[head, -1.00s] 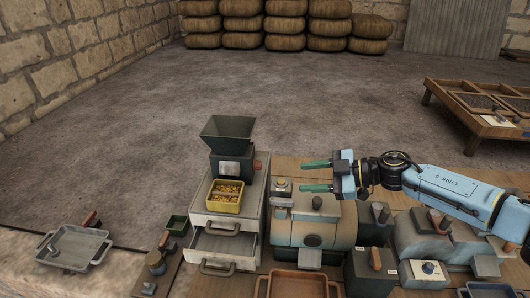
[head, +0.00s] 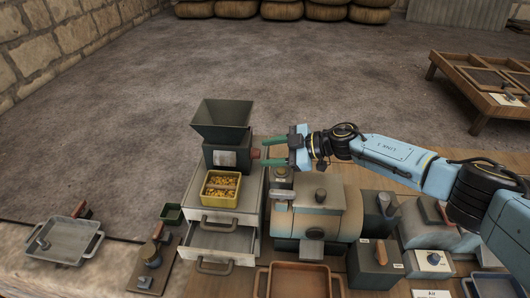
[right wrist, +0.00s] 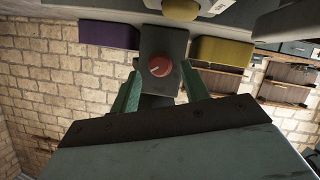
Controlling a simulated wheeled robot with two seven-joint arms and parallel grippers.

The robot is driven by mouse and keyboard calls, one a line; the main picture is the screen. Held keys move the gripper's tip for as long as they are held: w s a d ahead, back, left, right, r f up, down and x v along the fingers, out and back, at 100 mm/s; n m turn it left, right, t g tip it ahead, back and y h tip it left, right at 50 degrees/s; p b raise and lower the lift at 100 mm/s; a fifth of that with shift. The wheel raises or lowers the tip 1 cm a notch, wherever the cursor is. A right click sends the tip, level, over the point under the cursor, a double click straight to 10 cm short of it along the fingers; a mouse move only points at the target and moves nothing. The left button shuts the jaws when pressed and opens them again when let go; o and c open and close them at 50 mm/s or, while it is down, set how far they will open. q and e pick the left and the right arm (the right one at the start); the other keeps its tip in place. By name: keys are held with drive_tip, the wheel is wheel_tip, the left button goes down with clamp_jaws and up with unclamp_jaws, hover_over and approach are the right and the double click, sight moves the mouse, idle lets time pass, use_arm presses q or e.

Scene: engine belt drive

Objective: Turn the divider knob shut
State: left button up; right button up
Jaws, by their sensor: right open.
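The divider knob (head: 256,153) is a small red-brown knob on the right side of the dark hopper unit (head: 222,133). My right gripper (head: 267,152) comes in from the right with its two green fingers open, and its fingertips are at the knob. In the right wrist view the round red knob (right wrist: 160,65) shows between the open green fingers (right wrist: 158,88), with a gap on each side. Whether either finger touches it cannot be told. My left gripper is not in view.
A yellow two-part tray (head: 221,201) with small golden pieces stands on the drawer cabinet (head: 206,239) below the hopper. A blue and tan drum machine (head: 307,214) stands just below my right gripper. A grey tray (head: 64,255) lies at the left.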

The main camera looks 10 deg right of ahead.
drive_tip(key=shift+x, duration=1.05)
drive_tip(key=shift+d, duration=0.1)
drive_tip(key=c, duration=1)
drive_tip(key=shift+s+n+t+p, duration=0.1)
drive_tip(key=shift+n+t+p, duration=0.45)
drive_tip(key=shift+n+t, duration=0.4)
drive_tip(key=shift+s+f+n+t+b, duration=0.15)
drive_tip(key=shift+n+t+b, duration=0.4)
drive_tip(key=shift+n, duration=0.9)
drive_tip(key=o, duration=1)
